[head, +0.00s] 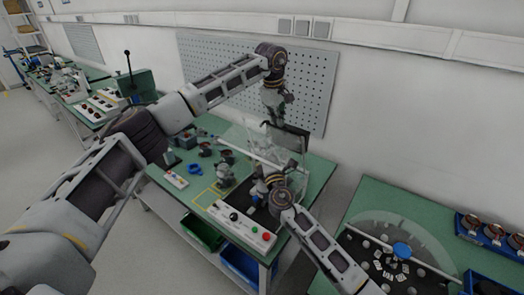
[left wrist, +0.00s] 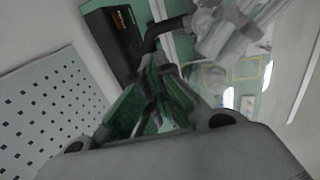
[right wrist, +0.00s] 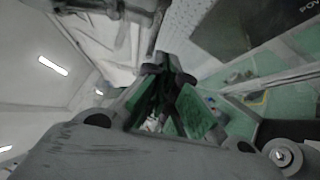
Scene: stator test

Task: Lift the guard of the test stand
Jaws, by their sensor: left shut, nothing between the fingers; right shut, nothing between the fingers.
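The test stand's clear guard (head: 240,137) shows faintly at the back of the middle green table, with a pale bar (head: 250,154) slanting along it. Its exact edges are hard to make out, and I cannot tell how far it is raised. My left gripper (head: 273,120) is shut and empty above the back of the stand, pointing down beside a black box (head: 290,137). My right gripper (head: 264,178) is shut and empty, low over the table in front of the bar. The right arm hides part of the stand. I cannot tell whether either gripper touches the guard.
A control box (head: 241,228) with buttons lies at the table's front edge. Small parts and a blue item (head: 195,169) lie left of the stand. A pegboard (head: 318,90) is on the wall behind. Another green table (head: 395,197) with a round fixture stands at right.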

